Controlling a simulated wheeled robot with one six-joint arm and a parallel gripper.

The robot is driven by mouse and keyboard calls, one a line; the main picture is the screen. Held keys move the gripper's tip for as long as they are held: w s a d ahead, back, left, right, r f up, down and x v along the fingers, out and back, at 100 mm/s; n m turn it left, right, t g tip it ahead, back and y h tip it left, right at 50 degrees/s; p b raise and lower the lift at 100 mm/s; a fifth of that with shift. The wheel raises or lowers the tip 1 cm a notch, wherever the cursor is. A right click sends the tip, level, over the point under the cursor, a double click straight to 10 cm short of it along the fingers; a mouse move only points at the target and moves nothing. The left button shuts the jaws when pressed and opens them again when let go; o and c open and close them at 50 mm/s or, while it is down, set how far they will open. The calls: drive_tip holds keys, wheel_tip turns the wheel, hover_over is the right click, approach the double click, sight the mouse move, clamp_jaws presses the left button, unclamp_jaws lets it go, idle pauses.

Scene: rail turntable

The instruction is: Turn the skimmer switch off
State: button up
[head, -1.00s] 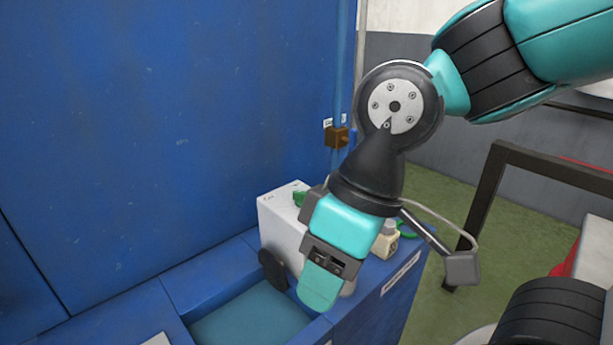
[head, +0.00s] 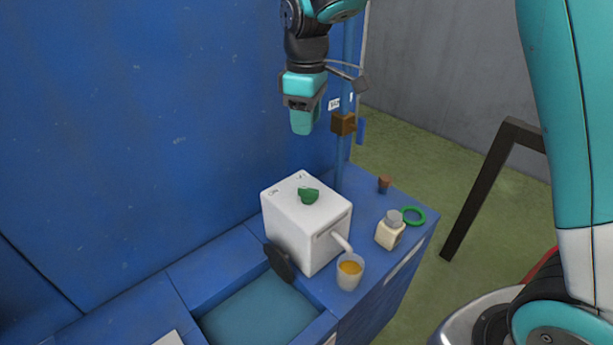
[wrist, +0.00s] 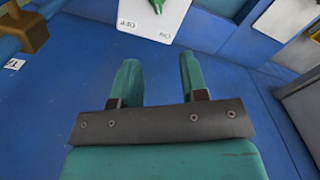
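The skimmer (head: 317,232) is a white box on the blue ledge, with a dark disc at its left side by the tank. A green switch knob (head: 308,195) sits on its top, with small dark markings near the box's back edge. In the wrist view the box top (wrist: 150,24) and part of the green knob (wrist: 157,5) show at the upper edge. My gripper (head: 303,122) hangs above and behind the box, near the blue wall, clear of the knob. In the wrist view its two teal fingers (wrist: 160,78) are apart with nothing between them.
A cup of amber liquid (head: 349,271) stands under the spout. A cream bottle (head: 390,232), a green ring (head: 413,216) and a small brown-topped item (head: 384,184) are on the ledge to the right. A blue pipe with a brown block (head: 343,124) rises right of my gripper.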

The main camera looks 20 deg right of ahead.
sight(306, 188)
drive_tip(key=f+p, duration=0.1)
drive_tip(key=f, duration=0.7)
drive_tip(key=f+p, duration=0.2)
drive_tip(key=f, duration=0.7)
drive_tip(key=shift+w+f, duration=0.2)
drive_tip(key=shift+f, duration=0.05)
clamp_jaws()
